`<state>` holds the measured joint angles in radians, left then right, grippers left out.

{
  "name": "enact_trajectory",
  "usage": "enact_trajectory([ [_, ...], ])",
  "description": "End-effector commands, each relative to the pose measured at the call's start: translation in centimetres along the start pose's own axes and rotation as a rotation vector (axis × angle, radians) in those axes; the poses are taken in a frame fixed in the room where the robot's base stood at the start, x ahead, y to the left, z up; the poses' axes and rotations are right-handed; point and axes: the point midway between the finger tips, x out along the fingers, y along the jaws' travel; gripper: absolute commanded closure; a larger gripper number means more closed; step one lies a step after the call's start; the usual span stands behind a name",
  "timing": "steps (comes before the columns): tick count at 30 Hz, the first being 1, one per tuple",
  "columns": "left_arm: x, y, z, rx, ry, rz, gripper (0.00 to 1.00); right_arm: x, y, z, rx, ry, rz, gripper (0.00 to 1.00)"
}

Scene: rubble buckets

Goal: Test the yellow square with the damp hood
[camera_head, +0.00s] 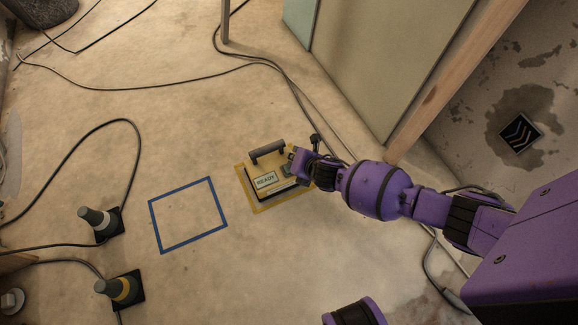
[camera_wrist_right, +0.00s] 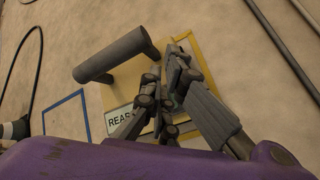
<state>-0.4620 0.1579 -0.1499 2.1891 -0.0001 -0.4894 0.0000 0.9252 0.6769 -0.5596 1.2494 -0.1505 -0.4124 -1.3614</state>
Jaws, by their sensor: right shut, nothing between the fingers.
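The damp hood (camera_head: 275,169) is a yellowish box with a dark bar handle (camera_head: 268,151) and a label or display reading READY (camera_head: 266,181). It sits inside the yellow square (camera_head: 263,211) taped on the floor. The hood also shows in the right wrist view (camera_wrist_right: 128,88), its handle (camera_wrist_right: 117,56) standing clear of the fingers. My right gripper (camera_head: 297,162) is shut and empty over the hood's right part; its fingers (camera_wrist_right: 166,78) hide some of the top. I cannot tell whether they touch it. My left gripper is out of view.
An empty blue taped square (camera_head: 187,214) lies left of the yellow one. Two cones on dark bases, one grey-banded (camera_head: 98,222) and one yellow-banded (camera_head: 122,288), stand at the left. Black cables (camera_head: 140,87) cross the floor. Panels (camera_head: 375,60) and a wooden post (camera_head: 450,80) stand behind.

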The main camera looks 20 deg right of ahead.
Motion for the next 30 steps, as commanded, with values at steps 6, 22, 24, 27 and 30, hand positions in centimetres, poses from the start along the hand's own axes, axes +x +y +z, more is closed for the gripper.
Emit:
enact_trajectory([
  [6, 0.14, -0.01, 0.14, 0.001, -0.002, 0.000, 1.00, 0.14, -0.09, -0.08, 0.000, 0.000, 0.000, 1.00],
  [22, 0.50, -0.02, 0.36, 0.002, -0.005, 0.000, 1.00, 0.60, -0.44, -0.44, 0.001, 0.000, 0.000, 1.00],
  [24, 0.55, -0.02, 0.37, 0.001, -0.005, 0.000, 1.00, 0.66, -0.48, -0.48, 0.001, 0.000, 0.000, 1.00],
  [27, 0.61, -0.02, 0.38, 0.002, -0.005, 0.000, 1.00, 0.74, -0.54, -0.55, 0.001, 0.000, 0.000, 1.00],
  [30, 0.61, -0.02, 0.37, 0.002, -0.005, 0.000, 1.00, 0.75, -0.55, -0.56, 0.001, 0.000, 0.000, 1.00],
])
